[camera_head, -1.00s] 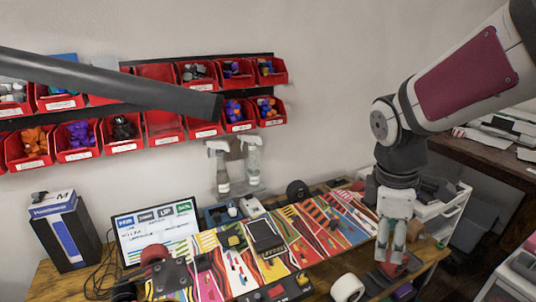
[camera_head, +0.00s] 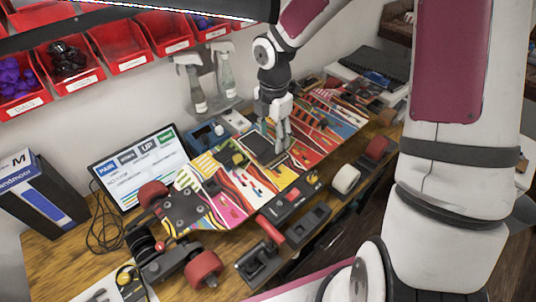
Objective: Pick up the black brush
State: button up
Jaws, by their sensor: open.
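A flat, dark rectangular object (camera_head: 258,150) lies on the colourful patterned board (camera_head: 228,190) near the middle of the table. It may be the black brush, but no bristles can be made out. My gripper (camera_head: 276,141) points down at this dark object, with its fingers over the object's right part. The fingers are apart and nothing shows held between them. The gripper covers part of the object, and I cannot tell whether the fingertips touch it.
Spray bottles (camera_head: 192,82) stand behind the board, below the red bins (camera_head: 118,38). A screen (camera_head: 138,166) and a dark box (camera_head: 40,200) stand at the left. Red and pale wheels (camera_head: 346,179), trucks and tools crowd the front edge.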

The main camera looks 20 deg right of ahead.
aim_at(271, 151)
jog(key=shift+w+a+f, duration=0.1)
jog(key=shift+f, duration=1.85)
jog(key=shift+w+f, duration=0.1)
jog(key=shift+f, duration=1.8)
jog(key=c, duration=1.3)
jog(key=shift+o, duration=0.2)
notch_tip(271, 151, up, 10)
jog(key=shift+r, duration=0.1)
jog(key=o, duration=0.5)
jog(key=c, duration=0.4)
